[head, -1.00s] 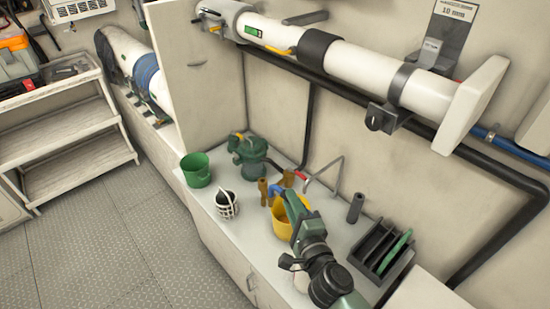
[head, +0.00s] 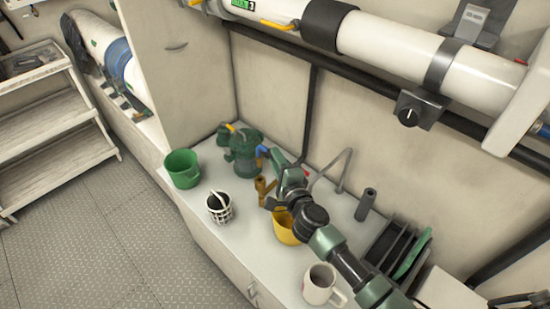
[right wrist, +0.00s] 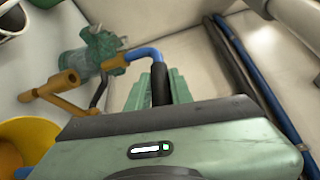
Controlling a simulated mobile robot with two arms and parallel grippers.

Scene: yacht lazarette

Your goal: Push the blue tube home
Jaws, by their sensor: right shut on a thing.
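The blue tube (head: 262,149) is a short bent piece beside the green pump (head: 245,152). In the right wrist view the blue tube (right wrist: 146,54) bends left from a black sleeve (right wrist: 160,84), and its end meets a brass fitting (right wrist: 115,62) on the pump (right wrist: 92,48). I cannot tell how deep the end sits. My right gripper (head: 272,158) is shut on the tube by its black sleeve, with green fingers on both sides in the right wrist view (right wrist: 160,92). My left gripper is not in view.
A large white pipe (head: 390,50) runs along the wall above.

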